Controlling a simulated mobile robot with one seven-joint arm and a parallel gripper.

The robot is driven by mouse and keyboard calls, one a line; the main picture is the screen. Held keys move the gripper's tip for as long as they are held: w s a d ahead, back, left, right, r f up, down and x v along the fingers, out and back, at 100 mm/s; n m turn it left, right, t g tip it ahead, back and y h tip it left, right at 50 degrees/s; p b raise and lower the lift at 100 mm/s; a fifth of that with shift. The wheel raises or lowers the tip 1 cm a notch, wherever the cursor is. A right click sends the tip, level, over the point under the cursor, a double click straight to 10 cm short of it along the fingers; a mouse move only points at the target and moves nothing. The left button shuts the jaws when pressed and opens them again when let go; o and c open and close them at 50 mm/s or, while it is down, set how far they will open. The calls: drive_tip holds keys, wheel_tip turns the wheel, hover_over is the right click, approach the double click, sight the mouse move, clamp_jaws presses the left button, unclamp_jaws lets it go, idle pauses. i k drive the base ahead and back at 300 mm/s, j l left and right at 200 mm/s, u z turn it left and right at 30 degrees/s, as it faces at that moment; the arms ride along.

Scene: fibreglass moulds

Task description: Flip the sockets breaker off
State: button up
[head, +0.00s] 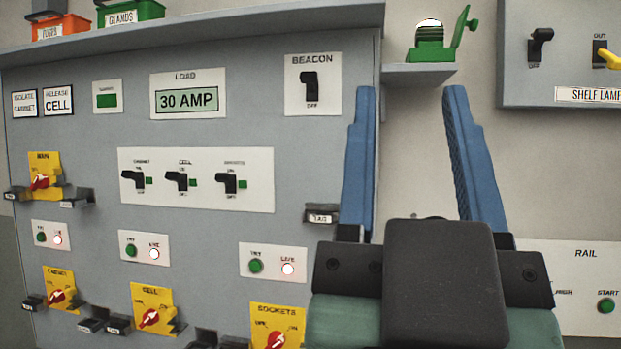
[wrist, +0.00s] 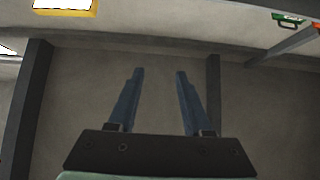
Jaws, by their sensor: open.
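The sockets breaker (head: 228,183) is a black lever with a small green square beside it. It is the rightmost of three on a white plate (head: 257,200) on the grey panel, in the head view. Its label above is blurred, and its exact on or off position is hard to read. My gripper (head: 410,92) is open and empty, with blue fingers pointing up, to the right of the breaker and apart from it. In the wrist view my gripper (wrist: 160,73) faces a bare wall, and the breaker is not seen.
The cell breaker (head: 177,182) and cabinet breaker (head: 134,180) are close on the left. The beacon switch (head: 311,89) is above right. A TRY button (head: 255,266) and a yellow sockets isolator (head: 277,328) are below. A small black tag holder (head: 322,214) juts out between breaker and gripper.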

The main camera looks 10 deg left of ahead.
sight(220, 177)
drive_tip(key=i+j, duration=0.85)
drive_tip(key=i, duration=0.15)
drive_tip(key=j+u, duration=0.05)
